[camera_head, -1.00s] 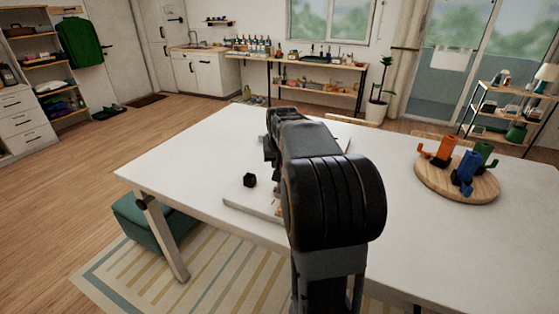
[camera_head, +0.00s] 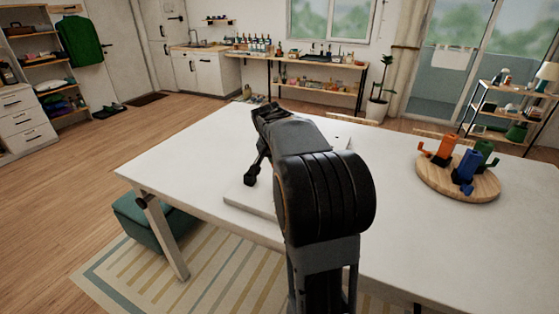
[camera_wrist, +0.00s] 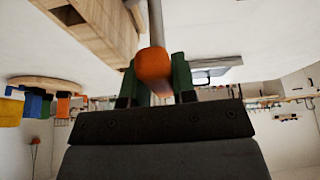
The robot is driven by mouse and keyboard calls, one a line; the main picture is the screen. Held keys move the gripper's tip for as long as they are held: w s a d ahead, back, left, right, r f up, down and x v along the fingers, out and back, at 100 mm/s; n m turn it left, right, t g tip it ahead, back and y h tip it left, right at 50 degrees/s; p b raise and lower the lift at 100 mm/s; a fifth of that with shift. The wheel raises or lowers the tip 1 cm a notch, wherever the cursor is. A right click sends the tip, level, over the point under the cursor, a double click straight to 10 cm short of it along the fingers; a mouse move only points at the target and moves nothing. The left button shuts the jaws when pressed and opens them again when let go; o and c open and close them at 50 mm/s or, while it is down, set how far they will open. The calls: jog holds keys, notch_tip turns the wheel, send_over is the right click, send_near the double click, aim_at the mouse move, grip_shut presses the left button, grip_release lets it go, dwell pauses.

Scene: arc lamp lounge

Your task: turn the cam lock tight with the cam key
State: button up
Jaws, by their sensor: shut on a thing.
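My gripper (camera_wrist: 155,80) is shut on the orange handle of the cam key (camera_wrist: 153,64) in the wrist view, with a green finger on each side. The key's grey shaft (camera_wrist: 155,18) runs away from the fingers to the picture's top edge; its tip is out of view. A wooden block (camera_wrist: 108,28) with a dark patch on it is beside the shaft, apart from it. I cannot make out the cam lock. A small dark piece (camera_head: 250,181) shows left of my arm, over a pale board (camera_head: 240,195).
The white table (camera_head: 430,245) is largely clear. A round wooden board (camera_head: 435,185) at the right carries orange (camera_head: 446,146), blue (camera_head: 466,168) and green (camera_head: 486,150) upright pieces. A green stool (camera_head: 140,220) stands under the table's left side.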

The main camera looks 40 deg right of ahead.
dwell(0.3)
jog(key=m+g, duration=0.1)
jog(key=m, duration=0.3)
jog(key=shift+m+g+h, duration=0.3)
jog(key=shift+g, duration=0.1)
jog(key=m+g+p, duration=0.1)
jog(key=m, duration=0.3)
jog(key=shift+g, duration=0.4)
jog(key=shift+r, duration=0.1)
jog(key=shift+r+p, duration=1.85)
jog(key=shift+r, duration=0.55)
